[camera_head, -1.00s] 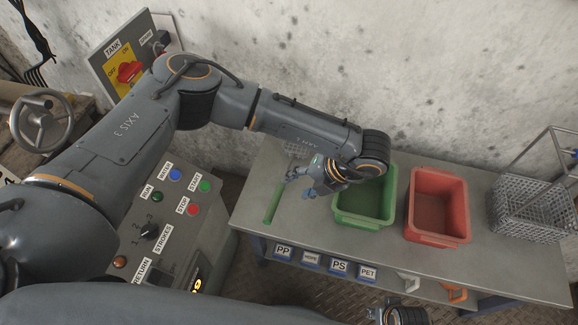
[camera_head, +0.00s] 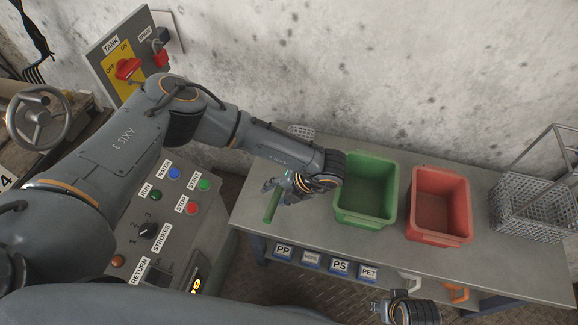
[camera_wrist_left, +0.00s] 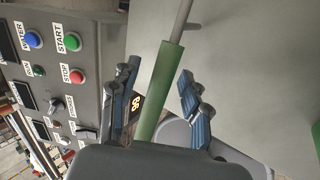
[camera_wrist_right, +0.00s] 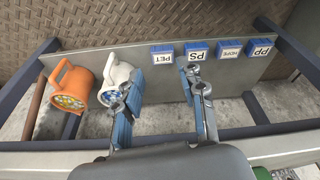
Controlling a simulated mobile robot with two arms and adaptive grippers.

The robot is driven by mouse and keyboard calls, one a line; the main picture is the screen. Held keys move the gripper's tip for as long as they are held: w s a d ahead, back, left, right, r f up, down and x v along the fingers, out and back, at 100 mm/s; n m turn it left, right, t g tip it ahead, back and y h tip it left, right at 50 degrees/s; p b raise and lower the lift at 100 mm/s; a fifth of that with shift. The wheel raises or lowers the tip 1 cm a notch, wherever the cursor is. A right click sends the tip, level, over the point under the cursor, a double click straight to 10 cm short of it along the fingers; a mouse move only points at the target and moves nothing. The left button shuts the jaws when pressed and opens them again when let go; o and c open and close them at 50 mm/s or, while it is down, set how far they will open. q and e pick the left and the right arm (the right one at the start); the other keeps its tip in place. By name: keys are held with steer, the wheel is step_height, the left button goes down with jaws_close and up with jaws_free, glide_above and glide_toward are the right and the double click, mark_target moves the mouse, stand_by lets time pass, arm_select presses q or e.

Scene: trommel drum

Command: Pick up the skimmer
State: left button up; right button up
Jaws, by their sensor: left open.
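The skimmer's green handle (camera_head: 271,207) lies on the bench's left end. Its grey mesh head (camera_head: 302,131) shows partly behind my left arm in the head view. My left gripper (camera_head: 274,190) is open over the handle. In the left wrist view the green handle (camera_wrist_left: 160,82) runs between the spread fingers, a little slanted, with a grey rod beyond it. I cannot tell how high the fingers are above the bench. My right gripper (camera_wrist_right: 162,88) is open and empty below the bench's front edge, facing the lower shelf.
A green bin (camera_head: 367,218) and a red bin (camera_head: 440,238) stand right of my left gripper. A wire basket (camera_head: 530,208) is at the far right. A button panel (camera_head: 150,230) stands left of the bench.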

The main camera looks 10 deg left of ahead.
arm_select(q)
steer(key=shift+r, duration=0.1)
jaws_close()
